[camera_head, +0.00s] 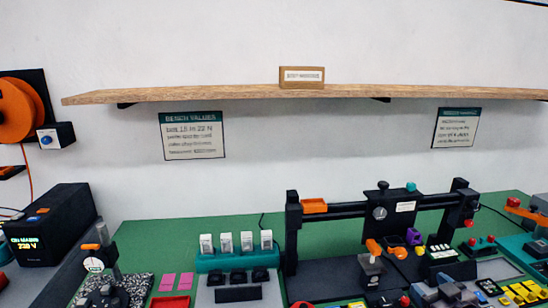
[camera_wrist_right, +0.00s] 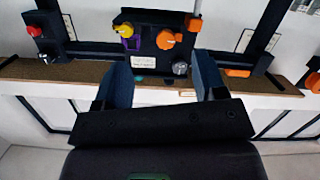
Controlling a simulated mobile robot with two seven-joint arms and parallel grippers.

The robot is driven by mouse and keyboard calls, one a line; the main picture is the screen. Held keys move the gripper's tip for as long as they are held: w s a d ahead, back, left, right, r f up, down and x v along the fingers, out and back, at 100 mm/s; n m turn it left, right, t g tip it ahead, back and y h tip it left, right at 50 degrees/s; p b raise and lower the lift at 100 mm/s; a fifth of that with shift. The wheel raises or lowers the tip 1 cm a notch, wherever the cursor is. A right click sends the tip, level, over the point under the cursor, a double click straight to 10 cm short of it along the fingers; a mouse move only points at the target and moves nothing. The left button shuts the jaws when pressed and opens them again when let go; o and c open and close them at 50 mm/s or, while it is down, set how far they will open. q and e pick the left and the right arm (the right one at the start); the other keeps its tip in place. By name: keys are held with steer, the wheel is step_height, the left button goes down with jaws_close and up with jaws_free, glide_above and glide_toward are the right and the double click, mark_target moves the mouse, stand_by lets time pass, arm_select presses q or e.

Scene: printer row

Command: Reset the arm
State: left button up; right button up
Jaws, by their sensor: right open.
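My right gripper (camera_wrist_right: 163,66) shows in the right wrist view. Its two blue-grey fingers stand apart with nothing held between them. Beyond the fingers, the black carriage (camera_wrist_right: 150,47) of the gantry appears upside down, with yellow, purple and orange parts. I cannot make out either gripper clearly in the head view. My left gripper is not in view.
A wooden shelf (camera_head: 200,95) spans the wall above. Small parts crowd the front right.

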steer(key=s+a+f+m+g, duration=0.1)
steer(key=s+a+f, duration=0.3)
steer(key=s+f, duration=0.2)
steer(key=s+a+f+m+g, duration=0.1)
steer(key=s+a+f, duration=0.2)
steer(key=s+f, duration=0.3)
steer(key=s+a+f+g+h, duration=0.1)
steer(key=s+a+f, duration=0.3)
steer(key=s, duration=0.6)
step_height(320, 180, down, 2)
steer(key=shift+s+a+m+g, duration=0.3)
steer(key=shift+s+m+g, duration=0.05)
steer(key=shift+m+g, duration=0.05)
